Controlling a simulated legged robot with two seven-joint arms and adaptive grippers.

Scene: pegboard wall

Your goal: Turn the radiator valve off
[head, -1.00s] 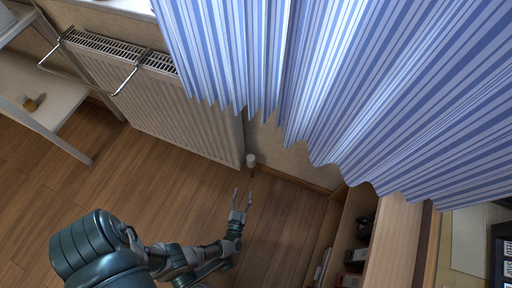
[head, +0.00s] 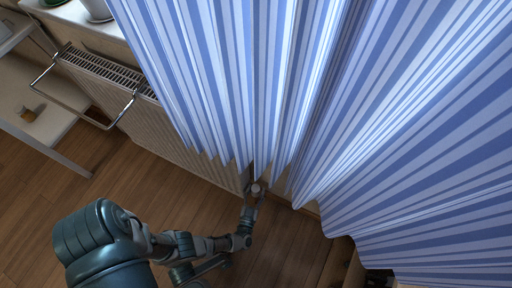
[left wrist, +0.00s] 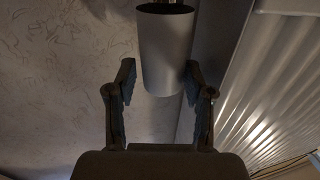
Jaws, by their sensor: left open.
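The radiator (head: 185,150) is a pale ribbed panel under the window sill, partly covered by the curtain. Its valve head (head: 256,188) is a small white knob at the radiator's lower right end, just below the curtain hem. My left gripper (head: 252,199) is at the knob. In the left wrist view the valve head (left wrist: 165,50) is a plain white cylinder, its near end between the fingertips of my open left gripper (left wrist: 159,68). A gap shows at the left finger; the right finger is very close to the knob, and I cannot tell whether it touches. My right gripper is not in view.
A blue-and-white striped curtain (head: 330,120) hangs over much of the wall and close above my left gripper. A metal rail (head: 85,112) sticks out from the radiator. A shelf unit (head: 45,120) stands at the left.

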